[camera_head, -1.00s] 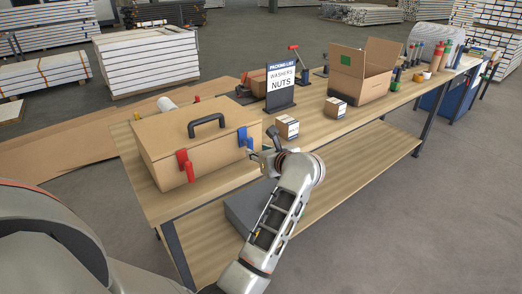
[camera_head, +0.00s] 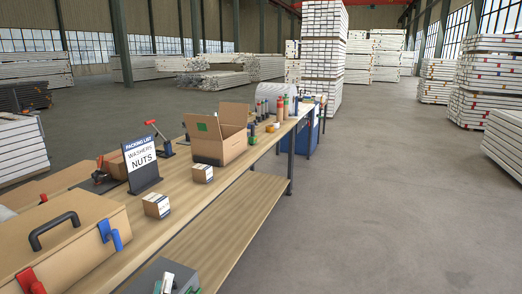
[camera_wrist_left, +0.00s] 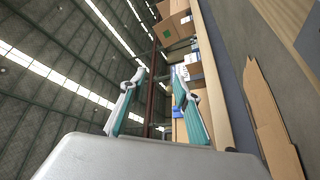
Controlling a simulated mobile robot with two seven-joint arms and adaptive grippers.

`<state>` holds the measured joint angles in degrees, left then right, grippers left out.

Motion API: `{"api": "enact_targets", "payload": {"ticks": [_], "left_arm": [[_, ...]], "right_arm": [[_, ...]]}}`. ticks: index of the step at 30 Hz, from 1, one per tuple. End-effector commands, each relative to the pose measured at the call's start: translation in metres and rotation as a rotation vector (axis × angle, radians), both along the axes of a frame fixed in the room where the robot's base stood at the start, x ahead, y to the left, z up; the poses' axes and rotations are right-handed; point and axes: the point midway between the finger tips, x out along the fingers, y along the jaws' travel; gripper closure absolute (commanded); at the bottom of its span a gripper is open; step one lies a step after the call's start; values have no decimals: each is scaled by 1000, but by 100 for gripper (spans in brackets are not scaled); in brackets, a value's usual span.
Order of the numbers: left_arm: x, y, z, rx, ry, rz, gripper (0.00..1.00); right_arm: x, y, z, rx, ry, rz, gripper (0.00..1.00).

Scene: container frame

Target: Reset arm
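My left gripper (camera_head: 178,287) shows only by its fingertips at the bottom edge of the head view, in front of a grey box below the table's edge. In the left wrist view, its two teal-padded fingers (camera_wrist_left: 155,105) stand apart with nothing between them. My right gripper is not in view. The brown case (camera_head: 75,240) with a black handle sits closed on the table at the lower left and is cut off by the frame. It has a red latch (camera_head: 30,282) and a blue latch (camera_head: 110,234).
The wooden table (camera_head: 185,205) runs away to the right. On it stand a packing list sign (camera_head: 140,160), two small cartons (camera_head: 157,206) (camera_head: 203,174) and an open carton (camera_head: 220,145). The grey box (camera_head: 150,275) is low in front. The floor (camera_head: 390,190) at right is clear.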

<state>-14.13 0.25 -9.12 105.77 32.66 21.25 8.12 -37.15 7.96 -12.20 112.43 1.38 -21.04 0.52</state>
Motion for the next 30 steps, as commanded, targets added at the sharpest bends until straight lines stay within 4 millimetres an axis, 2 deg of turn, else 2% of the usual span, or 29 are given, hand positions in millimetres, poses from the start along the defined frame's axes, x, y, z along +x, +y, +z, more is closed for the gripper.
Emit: {"api": "enact_targets", "payload": {"ticks": [1,3,6,9,13,15,19,30], "left_arm": [[-17,-16,-30,140,84,-47,68],[-39,-35,-68,326,187,-112,68],[-78,-51,-123,573,329,-201,68],[-119,-57,-172,798,453,-286,68],[-165,-54,-217,1018,575,-373,68],[-184,-50,-233,1101,619,-406,68],[-202,-45,-247,1183,663,-438,68],[-204,-45,-249,1193,668,-442,68]], "right_arm": [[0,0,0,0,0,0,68],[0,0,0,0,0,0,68],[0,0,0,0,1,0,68],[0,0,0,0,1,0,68],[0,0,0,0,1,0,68],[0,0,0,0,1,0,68],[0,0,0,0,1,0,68],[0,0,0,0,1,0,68]]}}
